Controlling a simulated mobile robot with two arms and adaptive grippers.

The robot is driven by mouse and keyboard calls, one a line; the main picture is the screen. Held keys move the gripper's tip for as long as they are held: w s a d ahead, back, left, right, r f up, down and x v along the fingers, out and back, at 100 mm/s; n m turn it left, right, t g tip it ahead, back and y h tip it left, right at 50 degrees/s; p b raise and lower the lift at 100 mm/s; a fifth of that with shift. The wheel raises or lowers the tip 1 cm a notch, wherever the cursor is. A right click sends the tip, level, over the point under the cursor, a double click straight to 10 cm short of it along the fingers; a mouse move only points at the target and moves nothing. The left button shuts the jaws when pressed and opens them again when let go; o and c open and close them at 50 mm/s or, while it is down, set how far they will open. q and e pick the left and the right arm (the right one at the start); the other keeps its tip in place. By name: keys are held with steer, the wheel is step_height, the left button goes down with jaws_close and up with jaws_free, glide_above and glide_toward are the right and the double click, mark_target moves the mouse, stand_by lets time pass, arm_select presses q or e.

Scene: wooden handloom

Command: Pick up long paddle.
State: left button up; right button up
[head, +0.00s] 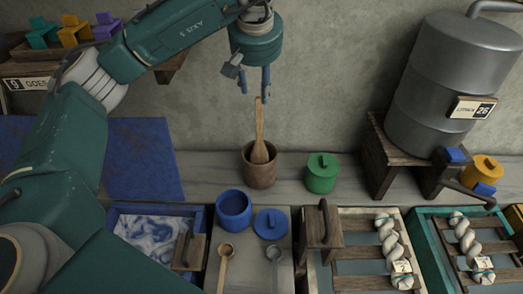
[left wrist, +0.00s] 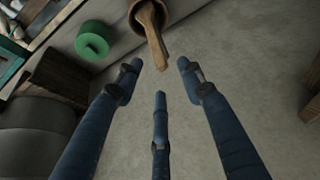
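The long wooden paddle (head: 260,130) stands upright in a brown pot (head: 260,172) on the ledge by the wall. In the left wrist view the paddle (left wrist: 150,22) sticks out of the pot (left wrist: 143,8) toward the fingers, its tip near the gap between them. My left gripper (head: 256,90) is above the paddle, pointing down. Its blue fingers (left wrist: 158,85) are spread and hold nothing. I cannot tell whether a finger touches the paddle. My right gripper is not in view.
A green lidded pot (head: 321,173) stands right of the brown pot. A blue pot (head: 234,209), its lid (head: 271,224) and two ladles lie in front. A metal tank (head: 450,85) on a wooden stand is at the right. Trays with twisted white skeins (head: 395,253) are at front right.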

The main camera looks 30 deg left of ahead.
mark_target(259, 101)
arm_select(q)
steer(key=p+x, duration=0.2)
steer(key=x, duration=0.4)
steer(key=shift+w+p, duration=0.25)
steer(key=shift+p, duration=0.05)
steer(key=shift+w+a+f, duration=0.1)
steer(key=shift+w+f, duration=0.05)
steer(key=shift+f, duration=0.45)
